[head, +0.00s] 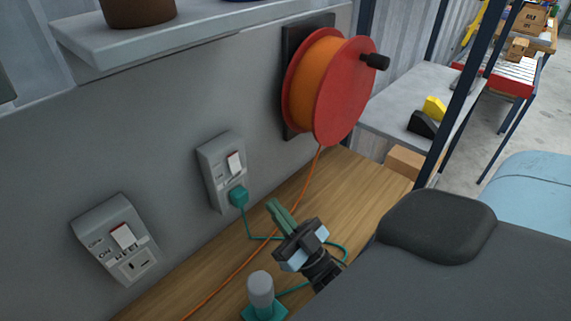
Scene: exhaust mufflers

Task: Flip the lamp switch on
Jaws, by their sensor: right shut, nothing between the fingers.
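The lamp (262,290), with a pale cylinder on a teal base, stands on the wooden bench at the bottom. Its teal cable runs over the bench to a teal plug (239,195) in the right wall socket box (211,172). That box has a white rocker switch (234,163) with a red edge above the plug. My right gripper (274,208) is shut and empty, its green fingers pointing up and left, to the lower right of the plug and apart from the switch. My left gripper is not in view.
A second wall box (115,240) at left has a white switch and an empty socket. A red and orange cable reel (335,85) hangs on the wall, its orange cord crossing the bench (345,190). A grey shelf (150,50) juts out above. The wall before the switch is clear.

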